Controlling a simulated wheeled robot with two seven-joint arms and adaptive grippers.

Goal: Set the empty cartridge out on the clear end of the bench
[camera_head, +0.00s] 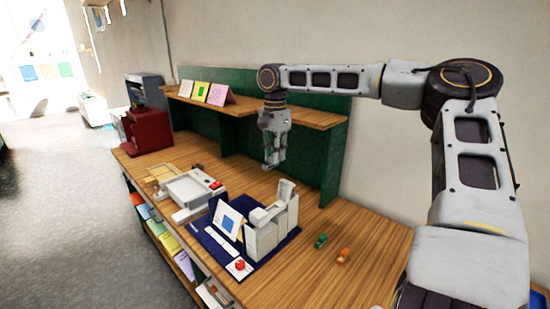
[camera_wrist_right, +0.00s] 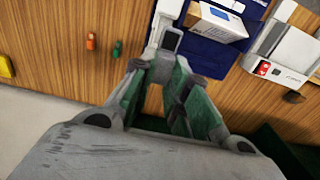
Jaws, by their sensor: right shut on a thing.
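My right gripper (camera_head: 272,163) hangs over the bench (camera_head: 365,275), near the shelf and behind the grey-white machine (camera_head: 265,230). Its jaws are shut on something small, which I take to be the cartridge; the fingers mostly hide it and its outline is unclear. In the wrist view the fingers of the right gripper (camera_wrist_right: 166,75) point down past the machine. My left gripper is not in view.
The machine stands on a dark blue mat (camera_head: 215,243) with a card (camera_head: 227,219). A white device (camera_head: 190,190) and a red box (camera_head: 148,130) are further left. A shelf (camera_head: 310,113) with a green back runs along the wall.

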